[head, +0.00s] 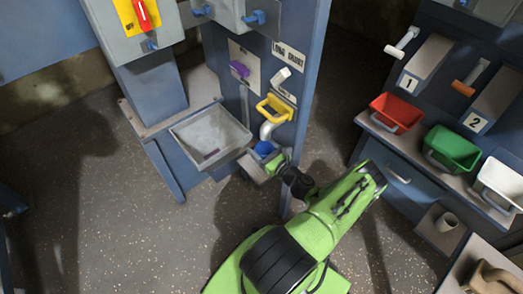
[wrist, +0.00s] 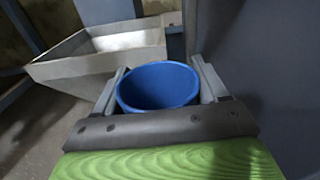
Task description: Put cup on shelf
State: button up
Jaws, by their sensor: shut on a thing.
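A grey open hopper (head: 210,135) stands left of the cup. Red (head: 396,112), green (head: 452,148) and white (head: 500,180) bins stand on the right.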

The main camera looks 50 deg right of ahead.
jog(key=shift+r, duration=0.1)
jog(key=o, duration=1)
jog(key=shift+o, duration=0.2)
jog(key=shift+s, duration=0.1)
jog(key=p+v, duration=0.2)
jog(key=v, duration=0.9)
jog(key=shift+s+p, duration=0.3)
jog(key=shift+s, duration=0.1)
jog(key=shift+a, duration=0.2)
